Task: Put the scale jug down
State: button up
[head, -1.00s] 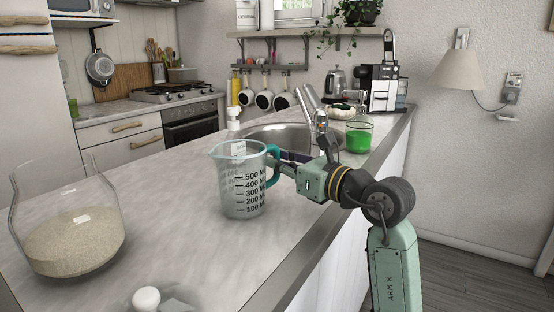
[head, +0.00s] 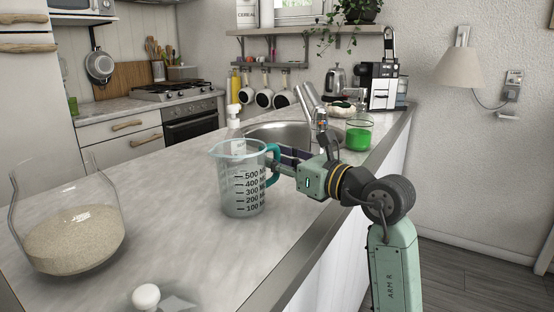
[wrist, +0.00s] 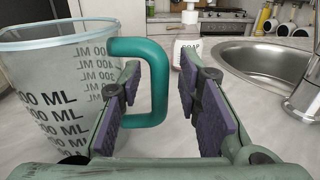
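The scale jug (head: 236,190) is a clear measuring jug with dark ML markings and a teal handle. It stands upright on the light counter (head: 170,190), and in the wrist view it fills the left side (wrist: 45,90). My gripper (head: 281,160) is at the handle, on the jug's right side. In the wrist view its two purple-padded fingers (wrist: 160,72) are spread, with the teal handle between them. The handle is close to the left finger, and a clear gap separates it from the right finger. I cannot tell whether the left finger touches it.
A glass vessel of grainy sand-coloured stuff (head: 72,240) stands at the front left. A white knob-like object (head: 146,297) is at the front edge. The sink (head: 275,134), a soap bottle (wrist: 190,45) and a glass of green liquid (head: 359,137) are behind. Counter around the jug is clear.

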jog(key=b+v, duration=0.2)
jog(key=v, duration=1)
